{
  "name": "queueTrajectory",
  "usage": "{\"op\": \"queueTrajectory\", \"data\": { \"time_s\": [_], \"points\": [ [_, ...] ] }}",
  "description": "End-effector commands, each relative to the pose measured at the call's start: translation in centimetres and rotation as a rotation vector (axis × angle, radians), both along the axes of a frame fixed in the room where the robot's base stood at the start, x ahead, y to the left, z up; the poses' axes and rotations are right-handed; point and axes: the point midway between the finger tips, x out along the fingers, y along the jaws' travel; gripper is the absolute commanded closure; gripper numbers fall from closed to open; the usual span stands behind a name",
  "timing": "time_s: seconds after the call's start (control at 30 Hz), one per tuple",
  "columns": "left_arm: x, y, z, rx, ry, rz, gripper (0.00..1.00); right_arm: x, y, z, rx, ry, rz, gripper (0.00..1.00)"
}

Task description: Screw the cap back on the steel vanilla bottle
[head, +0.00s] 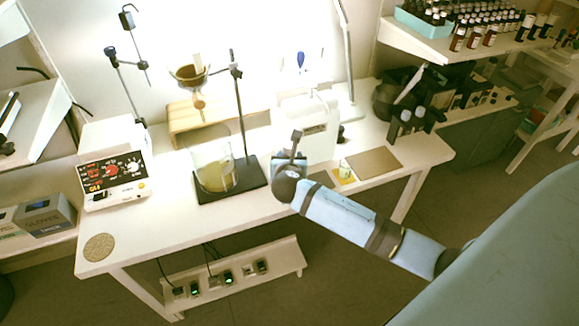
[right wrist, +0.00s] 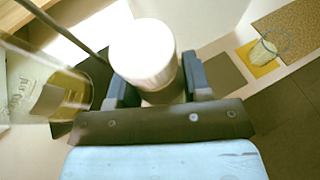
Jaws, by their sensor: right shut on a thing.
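My right gripper (head: 288,168) is above the table, just right of the large beaker. In the right wrist view, its two dark fingers (right wrist: 155,88) are shut on a pale cylindrical thing with a bright white round top (right wrist: 142,50). The glare hides its details, so I cannot tell whether it is the cap alone or the steel vanilla bottle with a white top. I cannot make out a separate steel vanilla bottle or a label. My left gripper is not in view.
A beaker of yellowish liquid (head: 213,180) stands on a dark stand base, close left of the gripper. A white apparatus (head: 320,135) is behind it. A small glass (head: 345,169) and a brown mat (head: 374,163) lie to the right. The table's front left is mostly clear.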

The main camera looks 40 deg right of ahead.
Motion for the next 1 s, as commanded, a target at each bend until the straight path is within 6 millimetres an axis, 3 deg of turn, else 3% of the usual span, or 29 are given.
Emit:
{"op": "queueTrajectory", "data": {
  "time_s": [0.03, 0.3, 0.5, 0.7, 1.0],
  "points": [
    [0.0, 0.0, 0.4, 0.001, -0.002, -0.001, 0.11, 0.1, 0.0, 1.8, 0.002, -0.006, 0.001, 0.83],
    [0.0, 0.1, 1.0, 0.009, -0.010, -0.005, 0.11, 0.1, 0.0, 9.7, 0.000, -0.007, 0.002, 0.83],
    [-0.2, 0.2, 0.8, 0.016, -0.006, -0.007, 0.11, 0.1, 0.0, 13.6, 0.000, -0.005, 0.001, 0.83],
    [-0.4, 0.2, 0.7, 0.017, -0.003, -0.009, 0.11, 0.0, 0.0, 15.3, 0.000, -0.002, 0.001, 0.83],
    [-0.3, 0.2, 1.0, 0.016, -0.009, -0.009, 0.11, 0.0, 0.0, 15.5, 0.000, -0.002, 0.001, 0.83]
  ]
}}
